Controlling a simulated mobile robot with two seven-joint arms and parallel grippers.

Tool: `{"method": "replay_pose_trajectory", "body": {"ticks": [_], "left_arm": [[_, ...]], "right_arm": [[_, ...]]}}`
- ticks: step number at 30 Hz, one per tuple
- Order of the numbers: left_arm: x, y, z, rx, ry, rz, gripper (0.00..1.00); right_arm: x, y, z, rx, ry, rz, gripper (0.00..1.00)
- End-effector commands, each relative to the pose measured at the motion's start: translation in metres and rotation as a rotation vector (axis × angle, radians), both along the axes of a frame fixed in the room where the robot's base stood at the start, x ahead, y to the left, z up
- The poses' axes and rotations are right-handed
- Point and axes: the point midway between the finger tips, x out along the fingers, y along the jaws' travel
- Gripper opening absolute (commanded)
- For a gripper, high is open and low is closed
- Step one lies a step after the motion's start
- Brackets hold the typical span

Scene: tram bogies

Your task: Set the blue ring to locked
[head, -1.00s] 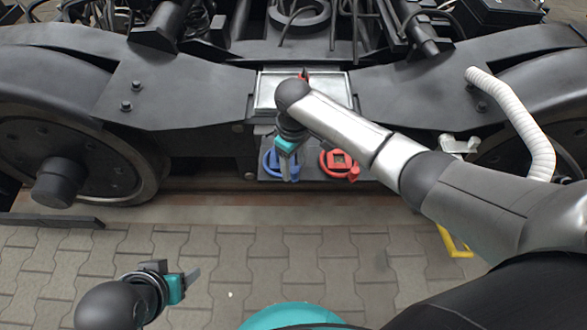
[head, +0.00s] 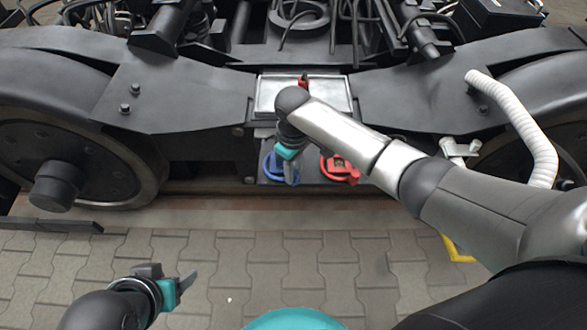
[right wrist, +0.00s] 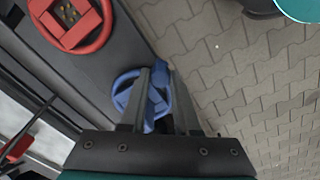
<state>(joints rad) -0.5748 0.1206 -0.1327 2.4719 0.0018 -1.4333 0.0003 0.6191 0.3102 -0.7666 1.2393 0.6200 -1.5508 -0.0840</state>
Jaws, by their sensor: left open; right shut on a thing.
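The blue ring (head: 267,168) sits on a dark panel low on the bogie's side, partly hidden behind my right gripper in the head view. My right gripper (head: 290,176) reaches down over it. In the right wrist view, the blue ring (right wrist: 124,82) lies between and around the fingers of my right gripper (right wrist: 160,75), which are shut on its blue handle (right wrist: 161,68). I cannot read any locked mark. My left gripper (head: 192,282) is open and empty above the paving, at the lower left of the head view.
A red ring (head: 340,170) is right of the blue ring on the same panel, also in the right wrist view (right wrist: 78,42). A silver-framed box (head: 345,95) is above. A white corrugated hose (head: 520,118) hangs at the right. The paving (head: 300,250) in front is mostly clear.

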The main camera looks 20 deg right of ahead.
Motion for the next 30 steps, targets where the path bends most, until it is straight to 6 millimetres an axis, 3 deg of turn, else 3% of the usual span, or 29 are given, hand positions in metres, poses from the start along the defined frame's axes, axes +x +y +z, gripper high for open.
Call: {"method": "replay_pose_trajectory", "body": {"ticks": [3,30], "left_arm": [[0.0,0.0,-0.0001,0.0,0.0,0.0,0.6],[-0.0005,-0.0001,-0.0009,0.0,0.003,0.0,0.6]], "right_arm": [[0.0001,0.0001,0.0001,0.0,0.0,0.0,0.0],[0.0003,-0.0002,0.0003,0.0,0.0,0.0,0.0]]}}
